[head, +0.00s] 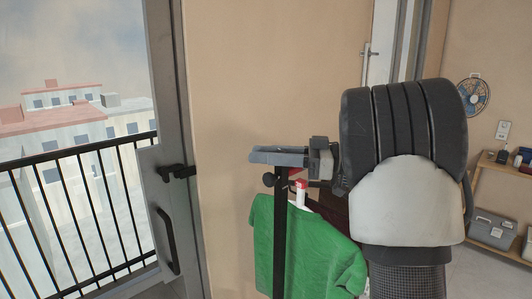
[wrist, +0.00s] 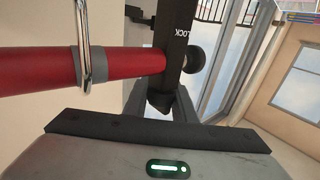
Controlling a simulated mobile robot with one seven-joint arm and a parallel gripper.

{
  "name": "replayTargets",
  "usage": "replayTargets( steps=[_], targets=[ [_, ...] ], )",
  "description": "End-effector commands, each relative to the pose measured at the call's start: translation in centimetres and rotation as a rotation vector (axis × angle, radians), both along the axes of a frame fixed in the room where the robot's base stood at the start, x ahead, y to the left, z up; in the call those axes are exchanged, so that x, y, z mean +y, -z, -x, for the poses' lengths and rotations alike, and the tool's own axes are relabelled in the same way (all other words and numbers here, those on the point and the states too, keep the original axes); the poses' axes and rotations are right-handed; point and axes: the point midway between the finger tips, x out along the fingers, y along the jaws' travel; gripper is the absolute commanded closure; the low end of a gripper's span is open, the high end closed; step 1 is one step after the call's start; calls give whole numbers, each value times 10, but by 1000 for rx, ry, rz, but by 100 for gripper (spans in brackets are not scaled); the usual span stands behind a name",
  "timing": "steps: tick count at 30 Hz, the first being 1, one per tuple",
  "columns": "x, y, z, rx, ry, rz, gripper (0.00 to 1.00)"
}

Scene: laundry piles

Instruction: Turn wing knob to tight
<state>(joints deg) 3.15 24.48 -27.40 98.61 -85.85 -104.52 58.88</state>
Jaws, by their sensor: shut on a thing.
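My gripper (head: 270,156) reaches left across the top of the black post (head: 279,235) of a garment rack in the head view. In the wrist view a black post with the word LOCK (wrist: 176,40) stands upright, and a dark piece that looks like the wing knob (wrist: 159,98) sits at its lower end. My gripper (wrist: 160,112) is shut around this dark piece; its fingers partly hide it, so its exact turn cannot be told. A round black knob (wrist: 195,59) sticks out to the right of the post; it also shows left of the post in the head view (head: 268,180).
A red rail (wrist: 40,73) with a metal hook ring (wrist: 84,45) runs left from the post. A green shirt (head: 325,250) hangs just below my gripper. A glass door (head: 178,170) stands at left, and a shelf (head: 495,225) at right.

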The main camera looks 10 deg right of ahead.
Motion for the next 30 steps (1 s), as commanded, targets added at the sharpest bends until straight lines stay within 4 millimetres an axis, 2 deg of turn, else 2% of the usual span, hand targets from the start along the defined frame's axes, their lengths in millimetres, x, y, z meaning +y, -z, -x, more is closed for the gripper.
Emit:
replayTargets(
  steps=[10, 11, 13, 14, 23, 26, 30],
  targets=[
    [2, 3, 0, 5, -7, 0, 98],
    [2, 3, 0, 5, -7, 0, 71],
    [2, 3, 0, 4, -6, 1, 59],
    [2, 2, 0, 4, -6, 1, 57],
    [-1, 1, 0, 1, -2, 1, 57],
    [-9, 2, 2, 2, 1, 2, 57],
    [-33, 2, 10, 1, 3, 1, 57]
  ],
)
